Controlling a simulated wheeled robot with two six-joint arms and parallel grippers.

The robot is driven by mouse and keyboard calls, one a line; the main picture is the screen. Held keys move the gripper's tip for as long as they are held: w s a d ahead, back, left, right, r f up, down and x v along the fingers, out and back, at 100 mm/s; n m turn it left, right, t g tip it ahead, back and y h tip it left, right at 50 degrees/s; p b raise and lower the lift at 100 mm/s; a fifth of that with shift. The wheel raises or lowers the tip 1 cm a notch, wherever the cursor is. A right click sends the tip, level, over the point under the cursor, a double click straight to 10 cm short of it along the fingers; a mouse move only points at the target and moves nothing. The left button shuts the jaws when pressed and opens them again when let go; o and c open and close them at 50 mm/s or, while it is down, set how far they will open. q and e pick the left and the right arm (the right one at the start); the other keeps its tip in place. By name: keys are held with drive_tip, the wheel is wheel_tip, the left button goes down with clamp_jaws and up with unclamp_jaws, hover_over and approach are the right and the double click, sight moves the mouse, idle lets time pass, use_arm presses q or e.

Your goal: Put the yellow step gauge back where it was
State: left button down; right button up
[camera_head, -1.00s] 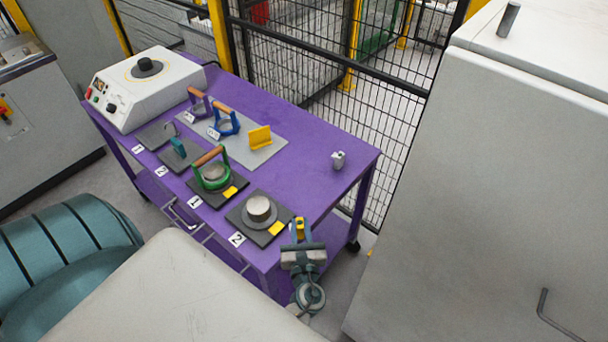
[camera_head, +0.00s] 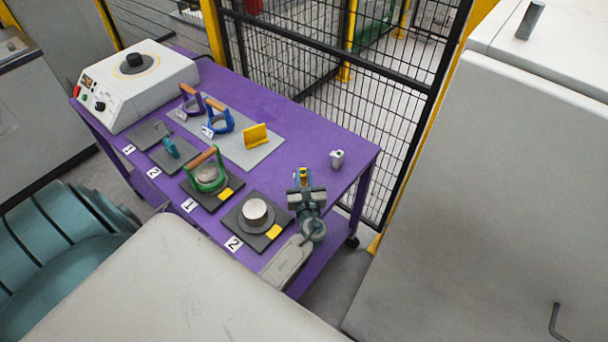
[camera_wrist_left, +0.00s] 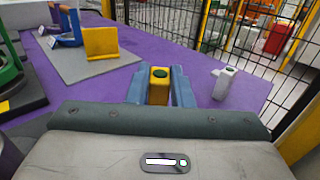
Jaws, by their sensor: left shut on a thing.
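My left gripper (camera_head: 304,180) is over the right part of the purple table (camera_head: 300,135), near its front edge. It is shut on the yellow step gauge (camera_wrist_left: 159,88), a small upright yellow block with a dark green round spot on top. The two blue fingers flank the block in the left wrist view. Its lower end is hidden behind the gripper body, so I cannot tell how high above the table it is. A yellow angled piece (camera_head: 256,135) stands on the grey mat (camera_head: 240,156). My right gripper is not in view.
A small grey block (camera_head: 337,159) stands right of the gripper. Dark plates hold a metal cylinder (camera_head: 255,211) and a green ring with handle (camera_head: 206,171). Purple and blue handled rings and a white machine (camera_head: 137,84) stand farther left. A mesh fence (camera_head: 340,80) is behind.

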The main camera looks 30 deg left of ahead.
sight(305, 184)
use_arm(q)
drive_tip(key=shift+w, duration=0.15)
drive_tip(key=shift+w+a+r, duration=0.1)
drive_tip(key=shift+w+a, duration=0.1)
drive_tip(key=shift+w, duration=0.05)
wheel_tip(305, 184, down, 4)
drive_tip(key=b, duration=0.3)
drive_tip(key=shift+w+a+r, duration=0.1)
drive_tip(key=shift+w, duration=0.05)
drive_tip(key=shift+r, duration=0.1)
drive_tip(key=shift+f+b, duration=0.2)
drive_tip(key=shift+b, duration=0.1)
drive_tip(key=c, duration=1.3)
unclamp_jaws()
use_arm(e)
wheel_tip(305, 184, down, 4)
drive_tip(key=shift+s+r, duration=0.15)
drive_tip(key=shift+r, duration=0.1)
use_arm(q)
drive_tip(key=shift+r, duration=0.1)
